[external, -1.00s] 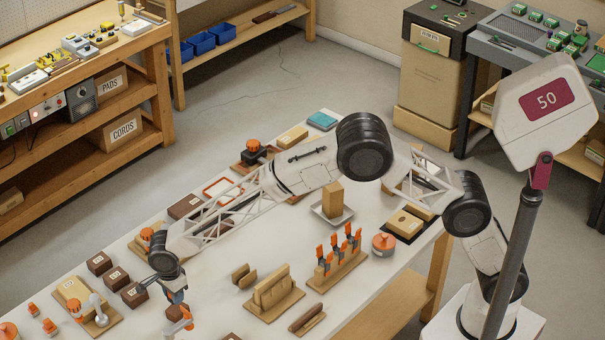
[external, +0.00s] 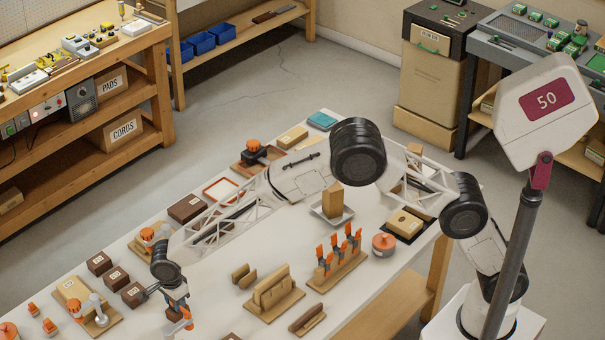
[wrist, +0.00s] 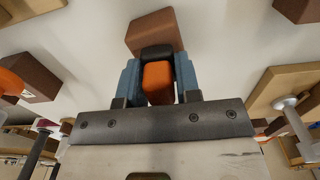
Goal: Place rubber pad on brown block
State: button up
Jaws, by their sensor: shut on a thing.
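My gripper (external: 180,318) is low over the front left of the white bench. In the wrist view its blue fingers (wrist: 158,82) are shut on an orange piece with a black end (wrist: 157,72). I cannot tell whether that black end is the rubber pad. A brown block (wrist: 155,30) lies just beyond the fingertips; whether the held piece touches it is unclear. Several brown blocks stand in a row left of the gripper, one of them nearest it (external: 133,294). In the external view my wrist partly hides the held piece.
A wooden rack (external: 273,292) and a stand of orange-handled tools (external: 338,268) are right of the gripper. A wooden base with a white post (external: 100,318) is on the left. A teal block (external: 322,120) lies at the far end. Bare bench top shows between the gripper and rack.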

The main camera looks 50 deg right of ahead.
jog(key=shift+f, duration=0.1)
jog(key=o, duration=0.9)
notch_tip(320, 180, up, 12)
dwell(0.4)
dwell(0.4)
jog(key=shift+d+r, duration=0.1)
jog(key=shift+r, duration=0.1)
